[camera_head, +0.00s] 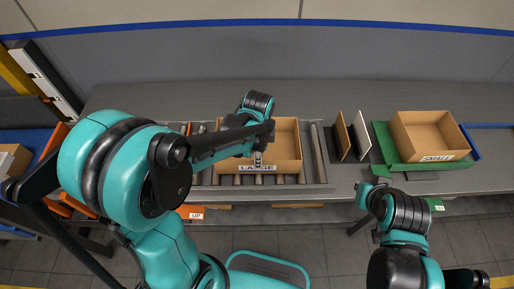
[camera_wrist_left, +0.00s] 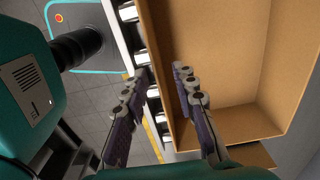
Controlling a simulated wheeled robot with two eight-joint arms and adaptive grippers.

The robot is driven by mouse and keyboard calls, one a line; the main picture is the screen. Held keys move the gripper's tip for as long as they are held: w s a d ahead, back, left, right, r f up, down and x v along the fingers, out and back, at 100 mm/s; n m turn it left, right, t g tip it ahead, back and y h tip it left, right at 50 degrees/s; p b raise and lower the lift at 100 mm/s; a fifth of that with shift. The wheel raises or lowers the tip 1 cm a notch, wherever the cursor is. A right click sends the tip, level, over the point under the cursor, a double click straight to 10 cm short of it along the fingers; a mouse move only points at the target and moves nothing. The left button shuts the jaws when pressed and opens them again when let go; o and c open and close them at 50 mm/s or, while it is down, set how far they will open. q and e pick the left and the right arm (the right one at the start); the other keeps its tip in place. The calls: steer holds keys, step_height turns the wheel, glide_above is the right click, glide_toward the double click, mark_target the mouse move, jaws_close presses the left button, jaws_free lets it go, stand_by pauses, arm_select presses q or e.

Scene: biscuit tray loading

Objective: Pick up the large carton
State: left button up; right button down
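The large carton (camera_head: 286,139), an open brown box with a LARGE label on its front, sits on the roller section of the bench. My left gripper (camera_head: 258,158) is at its front wall, just above the label. In the left wrist view, the gripper (camera_wrist_left: 160,73) is open, with one finger outside the carton (camera_wrist_left: 225,60) and the other inside. The wall stands between the fingers, with a visible gap on the outer side. My right arm is at the lower right; its gripper (camera_head: 366,190) is mostly hidden, in front of the bench.
A smaller carton (camera_head: 425,135) labelled SMALL stands on a green mat (camera_head: 386,146) at the right. Upright dark and light panels (camera_head: 351,138) stand between the two cartons. Rollers (camera_head: 318,152) show beside the large carton. An orange LIP-like label (camera_head: 190,212) hangs at the bench front.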

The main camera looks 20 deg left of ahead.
arm_select(q)
steer(key=f+b, duration=0.1)
steer(key=f, duration=0.4)
steer(key=shift+s+b, duration=0.2)
steer(key=shift+b, duration=0.2)
steer(key=shift+f, duration=0.2)
jaws_close()
